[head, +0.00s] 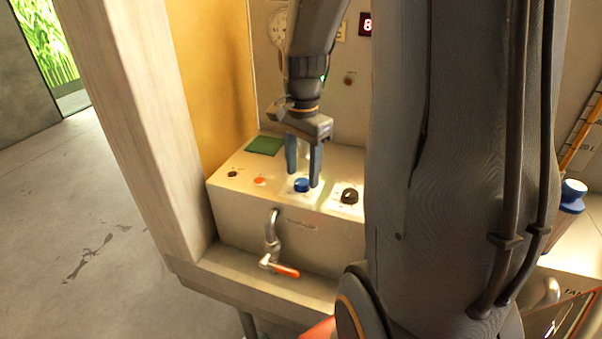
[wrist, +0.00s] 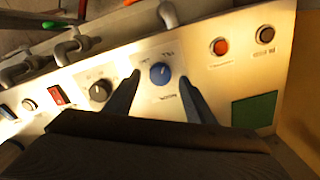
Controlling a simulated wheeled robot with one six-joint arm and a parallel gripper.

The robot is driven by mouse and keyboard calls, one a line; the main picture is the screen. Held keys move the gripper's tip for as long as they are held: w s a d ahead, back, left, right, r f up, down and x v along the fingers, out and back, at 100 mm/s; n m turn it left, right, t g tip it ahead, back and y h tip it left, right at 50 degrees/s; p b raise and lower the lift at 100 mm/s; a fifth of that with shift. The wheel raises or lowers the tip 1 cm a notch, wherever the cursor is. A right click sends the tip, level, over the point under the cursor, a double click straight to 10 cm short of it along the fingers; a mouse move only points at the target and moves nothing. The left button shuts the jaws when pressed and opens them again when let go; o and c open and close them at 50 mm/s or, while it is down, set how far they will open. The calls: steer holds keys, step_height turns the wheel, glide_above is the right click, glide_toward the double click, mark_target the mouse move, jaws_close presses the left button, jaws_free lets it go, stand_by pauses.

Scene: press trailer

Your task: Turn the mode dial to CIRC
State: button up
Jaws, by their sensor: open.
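A blue dial (head: 301,185) sits on the sloped top of a pale control box, and it also shows in the wrist view (wrist: 160,73) on a light plate with small lettering that I cannot read. I cannot tell which mark it points to. A black dial (head: 349,196) sits to its right in the head view; the wrist view shows it (wrist: 99,91) on the left. My gripper (head: 303,180) points down over the blue dial with its two fingers apart, one on each side. In the wrist view the fingers (wrist: 160,85) look clear of the dial.
An orange button (head: 260,181), a dark button (head: 232,174) and a green pad (head: 265,145) lie left of the blue dial. A bent tap with an orange-red lever (head: 285,271) stands out from the box front. The wrist view shows a red switch (wrist: 57,95) beyond the black dial.

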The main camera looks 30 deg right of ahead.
steer(key=shift+f, duration=1)
steer(key=c, duration=1.1)
